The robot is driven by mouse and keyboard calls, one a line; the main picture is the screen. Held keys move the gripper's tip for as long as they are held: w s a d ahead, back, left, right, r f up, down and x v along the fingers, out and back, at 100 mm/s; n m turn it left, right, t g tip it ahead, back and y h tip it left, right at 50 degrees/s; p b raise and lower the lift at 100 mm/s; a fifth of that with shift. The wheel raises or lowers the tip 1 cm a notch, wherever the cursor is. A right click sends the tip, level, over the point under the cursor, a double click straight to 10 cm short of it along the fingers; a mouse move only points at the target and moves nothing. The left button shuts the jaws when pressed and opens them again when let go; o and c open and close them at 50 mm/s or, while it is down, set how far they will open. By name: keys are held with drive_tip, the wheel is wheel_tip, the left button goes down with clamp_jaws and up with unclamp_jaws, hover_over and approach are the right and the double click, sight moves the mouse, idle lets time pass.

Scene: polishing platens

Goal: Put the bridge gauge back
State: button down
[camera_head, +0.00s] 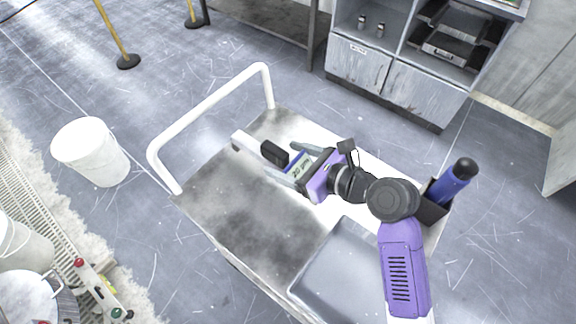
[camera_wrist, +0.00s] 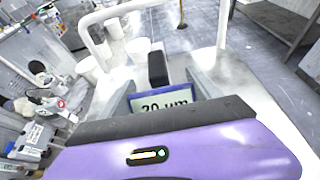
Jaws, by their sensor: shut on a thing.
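The bridge gauge (camera_head: 273,153) shows as a black block with a lit display behind it, over the far part of the cart top. A white bar end (camera_head: 241,140) juts out beyond it and seems to belong to it. In the wrist view the gauge's black block (camera_wrist: 158,68) stands upright between my fingers, and its display (camera_wrist: 165,105) reads 20 µm. My gripper (camera_head: 279,158) is shut on the gauge, one finger on each side. The gauge's underside is hidden, so I cannot tell whether it touches the cart top.
The cart (camera_head: 225,205) has a white rail handle (camera_head: 208,110) at its far left end. A grey tray (camera_head: 335,275) lies at its near side. A dark holder with a blue bottle (camera_head: 453,185) is at the right. A white bucket (camera_head: 92,152) stands on the floor.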

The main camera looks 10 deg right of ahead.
drive_tip(key=shift+f, duration=1.35)
drive_tip(key=shift+f, duration=0.15)
drive_tip(key=shift+c, duration=0.7)
unclamp_jaws()
drive_tip(key=shift+f, duration=0.15)
drive_tip(key=shift+r, duration=0.2)
drive_tip(key=v, duration=1.2)
